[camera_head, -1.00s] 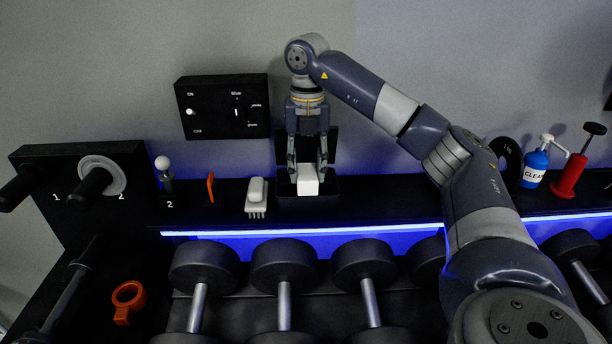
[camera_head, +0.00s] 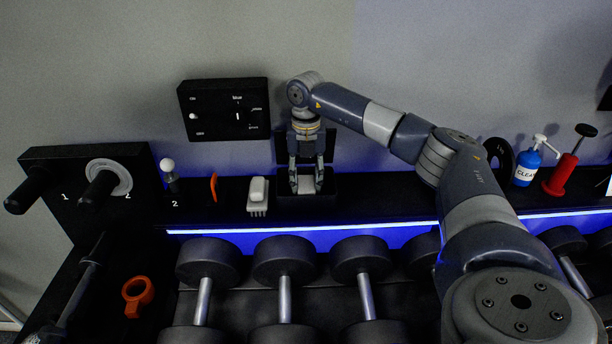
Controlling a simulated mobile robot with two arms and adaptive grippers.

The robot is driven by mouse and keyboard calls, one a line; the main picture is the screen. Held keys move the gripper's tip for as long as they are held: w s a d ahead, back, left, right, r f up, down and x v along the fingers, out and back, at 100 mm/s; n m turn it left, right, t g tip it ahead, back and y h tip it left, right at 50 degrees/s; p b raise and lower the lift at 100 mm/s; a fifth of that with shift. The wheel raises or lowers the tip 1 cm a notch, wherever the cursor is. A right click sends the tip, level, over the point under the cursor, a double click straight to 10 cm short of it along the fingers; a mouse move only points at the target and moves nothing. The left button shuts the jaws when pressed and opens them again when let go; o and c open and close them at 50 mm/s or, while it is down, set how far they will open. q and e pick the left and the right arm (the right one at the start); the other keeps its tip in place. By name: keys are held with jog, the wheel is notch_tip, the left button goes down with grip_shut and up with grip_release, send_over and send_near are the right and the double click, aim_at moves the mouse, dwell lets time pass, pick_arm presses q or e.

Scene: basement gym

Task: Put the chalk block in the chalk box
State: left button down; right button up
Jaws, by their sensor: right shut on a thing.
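The chalk block (camera_head: 305,185) is a small white block between the fingers of my right gripper (camera_head: 306,188). The gripper points down and is shut on the block. The chalk box (camera_head: 308,204) is a black open box on the black shelf, with its lid standing up behind. The block sits low within the box's opening, behind its front wall; I cannot tell whether it touches the floor of the box. My left gripper is not in view.
A black control panel (camera_head: 224,109) is on the wall. Dumbbells (camera_head: 285,262) lie below.

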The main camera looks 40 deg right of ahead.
aim_at(306, 183)
jog(key=o, duration=1.1)
jog(key=shift+f, duration=0.1)
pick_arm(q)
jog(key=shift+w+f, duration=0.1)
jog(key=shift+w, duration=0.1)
pick_arm(e)
jog(key=shift+o, duration=0.2)
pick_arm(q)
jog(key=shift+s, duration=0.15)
pick_arm(e)
jog(key=shift+r, duration=0.25)
pick_arm(q)
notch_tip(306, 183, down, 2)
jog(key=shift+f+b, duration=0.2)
jog(key=shift+b, duration=1.05)
pick_arm(e)
notch_tip(306, 183, up, 12)
